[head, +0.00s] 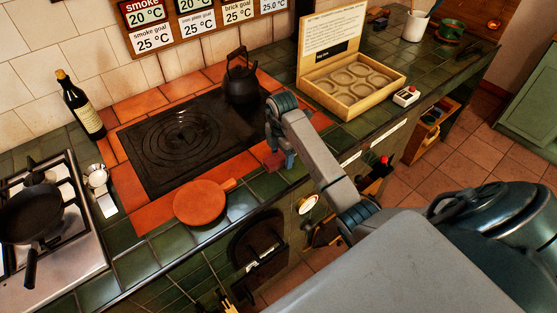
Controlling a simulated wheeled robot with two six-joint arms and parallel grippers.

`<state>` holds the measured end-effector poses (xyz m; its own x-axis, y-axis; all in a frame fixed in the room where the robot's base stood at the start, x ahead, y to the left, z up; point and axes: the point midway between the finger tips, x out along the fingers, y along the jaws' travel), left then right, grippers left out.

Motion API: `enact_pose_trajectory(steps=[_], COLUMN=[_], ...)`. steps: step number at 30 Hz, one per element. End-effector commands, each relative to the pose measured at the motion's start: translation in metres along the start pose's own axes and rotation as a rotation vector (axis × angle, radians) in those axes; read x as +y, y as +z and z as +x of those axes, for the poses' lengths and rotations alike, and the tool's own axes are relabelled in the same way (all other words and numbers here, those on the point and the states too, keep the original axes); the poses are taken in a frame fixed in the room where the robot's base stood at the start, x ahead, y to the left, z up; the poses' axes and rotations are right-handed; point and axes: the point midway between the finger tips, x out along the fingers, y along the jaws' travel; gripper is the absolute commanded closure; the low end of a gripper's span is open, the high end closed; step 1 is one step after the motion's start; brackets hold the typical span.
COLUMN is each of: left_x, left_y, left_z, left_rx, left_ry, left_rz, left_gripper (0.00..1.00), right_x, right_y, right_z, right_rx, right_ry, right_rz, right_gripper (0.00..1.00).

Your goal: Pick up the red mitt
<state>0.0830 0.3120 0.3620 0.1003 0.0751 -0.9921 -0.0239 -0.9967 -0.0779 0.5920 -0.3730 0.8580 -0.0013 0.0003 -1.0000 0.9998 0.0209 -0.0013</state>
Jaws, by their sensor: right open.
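A small dark red piece, which looks like the red mitt (271,161), shows on the tiled counter near its front edge, right of the black hot plate. My right gripper (281,162) points down right beside it and covers part of it. The gripper is open. I cannot tell whether the red piece lies between the fingers or only beside them. My left gripper is not in view.
A round terracotta pan (200,202) sits at the counter's front, left of my gripper. A black kettle (240,82) stands on the hot plate (180,142). An open wooden box (350,100) is to the right. A bottle (80,108) and gas hob (75,258) are left.

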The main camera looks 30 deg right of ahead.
Motion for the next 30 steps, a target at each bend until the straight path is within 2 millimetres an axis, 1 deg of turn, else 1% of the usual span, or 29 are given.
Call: enact_pose_trajectory(steps=[3,8,9,14,15,25,30], left_x=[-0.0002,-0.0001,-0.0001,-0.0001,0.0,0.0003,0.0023], left_y=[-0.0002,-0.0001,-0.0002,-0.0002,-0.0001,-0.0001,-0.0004], left_z=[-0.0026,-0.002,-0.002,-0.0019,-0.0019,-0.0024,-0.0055], left_rx=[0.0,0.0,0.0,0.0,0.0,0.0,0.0], left_ry=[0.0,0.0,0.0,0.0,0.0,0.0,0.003], left_rz=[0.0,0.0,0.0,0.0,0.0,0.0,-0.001], left_gripper=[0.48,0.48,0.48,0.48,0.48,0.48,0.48], right_x=[-0.0001,0.0,0.0,0.0,0.0,0.0001,0.0005], right_y=[0.0,0.0,0.0,-0.0001,-0.0001,0.0004,0.0057], right_z=[0.0052,0.006,0.006,0.0059,0.0059,0.0051,0.0006], right_rx=[0.0,0.0,0.0,0.0,0.0,0.0,0.0], right_ry=[0.0,0.001,0.001,0.001,0.001,0.001,0.001], right_rz=[0.0,0.0,0.0,0.0,0.0,0.0,0.0], right_gripper=[0.36,0.36,0.38,0.7,0.73,0.73,0.73])
